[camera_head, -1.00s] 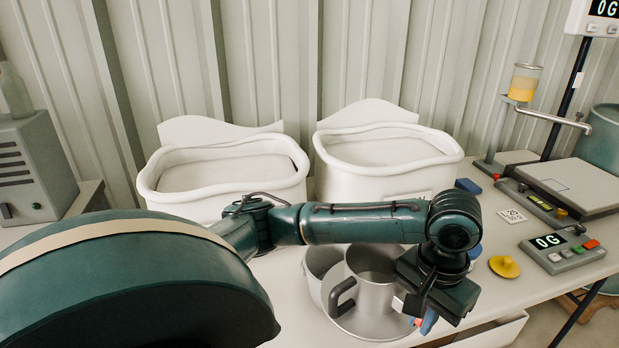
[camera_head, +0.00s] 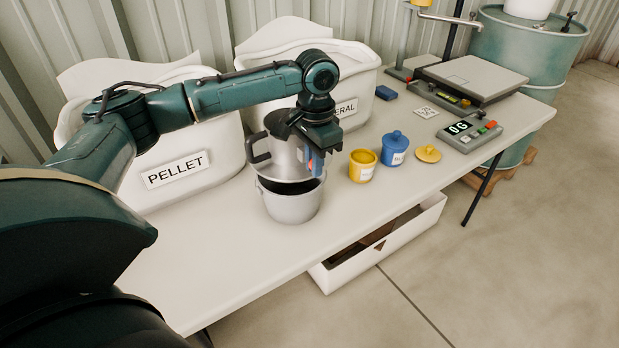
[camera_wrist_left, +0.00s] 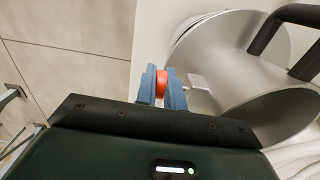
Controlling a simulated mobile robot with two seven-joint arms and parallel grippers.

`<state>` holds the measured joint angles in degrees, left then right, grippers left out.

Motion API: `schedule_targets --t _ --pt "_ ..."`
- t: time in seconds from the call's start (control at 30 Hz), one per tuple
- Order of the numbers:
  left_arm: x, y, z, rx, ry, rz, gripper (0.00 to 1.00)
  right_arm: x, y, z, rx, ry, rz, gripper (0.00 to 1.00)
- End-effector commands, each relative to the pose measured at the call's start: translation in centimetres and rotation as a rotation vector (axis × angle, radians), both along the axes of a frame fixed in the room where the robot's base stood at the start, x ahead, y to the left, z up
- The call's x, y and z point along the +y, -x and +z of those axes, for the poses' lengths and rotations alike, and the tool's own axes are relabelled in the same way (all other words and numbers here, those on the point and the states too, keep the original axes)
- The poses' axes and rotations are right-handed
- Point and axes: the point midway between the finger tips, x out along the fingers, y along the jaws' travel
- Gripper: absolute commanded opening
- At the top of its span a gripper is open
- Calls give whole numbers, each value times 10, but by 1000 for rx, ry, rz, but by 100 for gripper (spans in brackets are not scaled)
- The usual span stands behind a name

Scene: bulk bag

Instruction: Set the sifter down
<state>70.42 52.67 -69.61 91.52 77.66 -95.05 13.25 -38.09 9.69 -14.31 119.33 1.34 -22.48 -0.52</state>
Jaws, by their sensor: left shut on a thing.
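The sifter (camera_head: 286,157) is a grey metal cup with a black side handle. My left gripper (camera_head: 316,166) is shut on it at its right side. In the left wrist view the blue fingertips (camera_wrist_left: 166,92) close on a small red knob joined to the sifter (camera_wrist_left: 222,65) by a short rod. The sifter is upright over the back part of a grey metal pot (camera_head: 291,206) on the table. The pot's dark inside shows below the sifter. I cannot tell whether they touch. My right gripper is out of view.
A yellow cup (camera_head: 362,167), a blue lidded jar (camera_head: 395,149) and a yellow lid (camera_head: 428,153) stand right of the pot. White bins, one labelled PELLET (camera_head: 180,170), line the back. The scale display (camera_head: 462,128) reads 0 G. The table (camera_head: 215,255) is clear at the front left.

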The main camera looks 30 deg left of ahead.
Motion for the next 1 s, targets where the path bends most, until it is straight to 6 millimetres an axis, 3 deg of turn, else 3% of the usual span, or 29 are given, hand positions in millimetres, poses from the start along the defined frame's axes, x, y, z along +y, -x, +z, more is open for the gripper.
schedule_targets --t 0.43,0.83,0.87,1.0 --pt "0 0 -47 -1 -1 1 0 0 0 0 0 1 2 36" --pt "-1 0 -52 -2 1 1 0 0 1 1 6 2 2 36" --pt "-1 0 -53 -1 1 1 12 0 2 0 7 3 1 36" --pt "-1 0 -53 -2 1 1 23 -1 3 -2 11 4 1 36"
